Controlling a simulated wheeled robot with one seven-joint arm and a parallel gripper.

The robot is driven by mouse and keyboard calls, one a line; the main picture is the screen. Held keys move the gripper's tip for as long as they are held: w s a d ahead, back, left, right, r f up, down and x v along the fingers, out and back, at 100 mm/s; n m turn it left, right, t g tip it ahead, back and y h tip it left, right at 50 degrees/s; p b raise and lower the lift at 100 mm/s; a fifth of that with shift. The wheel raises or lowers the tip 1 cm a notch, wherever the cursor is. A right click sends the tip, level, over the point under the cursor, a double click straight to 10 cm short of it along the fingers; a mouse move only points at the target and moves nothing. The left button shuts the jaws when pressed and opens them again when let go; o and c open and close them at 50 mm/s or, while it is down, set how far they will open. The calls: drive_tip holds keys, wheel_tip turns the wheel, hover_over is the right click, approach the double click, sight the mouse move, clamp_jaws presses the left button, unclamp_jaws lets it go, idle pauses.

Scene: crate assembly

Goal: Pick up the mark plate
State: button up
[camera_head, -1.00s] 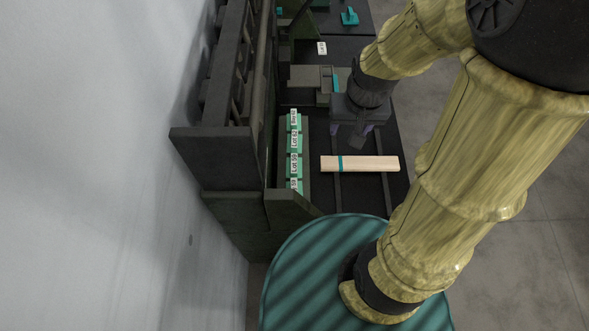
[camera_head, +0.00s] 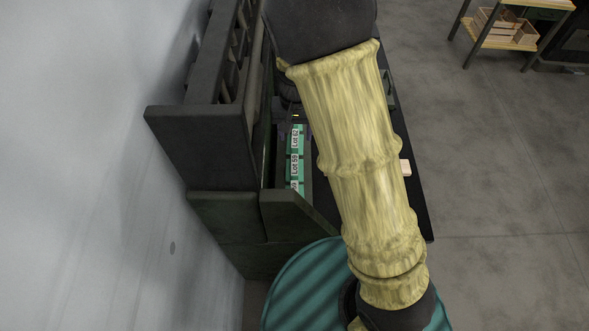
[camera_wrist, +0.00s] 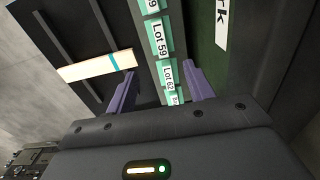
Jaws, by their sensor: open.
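A row of green plates with white labels lies in a narrow tray along the bench's wall side. In the wrist view I read Lot 59 (camera_wrist: 160,38) and Lot 62 (camera_wrist: 168,74), with another label beyond them partly hidden. I cannot make out a label that reads as the mark plate. My gripper (camera_wrist: 162,72) is open, its two purple fingers apart on either side of the row near Lot 62, with nothing held. I cannot tell its height above the plates. In the head view my arm hides most of the gripper; Lot 59 (camera_head: 294,165) shows there.
A pale wooden bar with a teal band (camera_wrist: 97,66) lies across dark rails beside the row. A dark green panel (camera_wrist: 206,52) with a white sign ending in "rk" (camera_wrist: 221,22) stands on the other side. A shelf with wooden crates (camera_head: 497,24) is far off.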

sight(294, 164)
wheel_tip(294, 164, down, 12)
drive_tip(key=shift+r+p, duration=0.15)
drive_tip(key=shift+p, duration=0.25)
drive_tip(key=shift+s+a+f+p, duration=0.1)
drive_tip(key=shift+f+p, duration=0.45)
drive_tip(key=shift+f, duration=2.1)
drive_tip(key=shift+c, duration=0.4)
drive_tip(key=c, duration=0.6)
drive_tip(key=shift+r, duration=0.1)
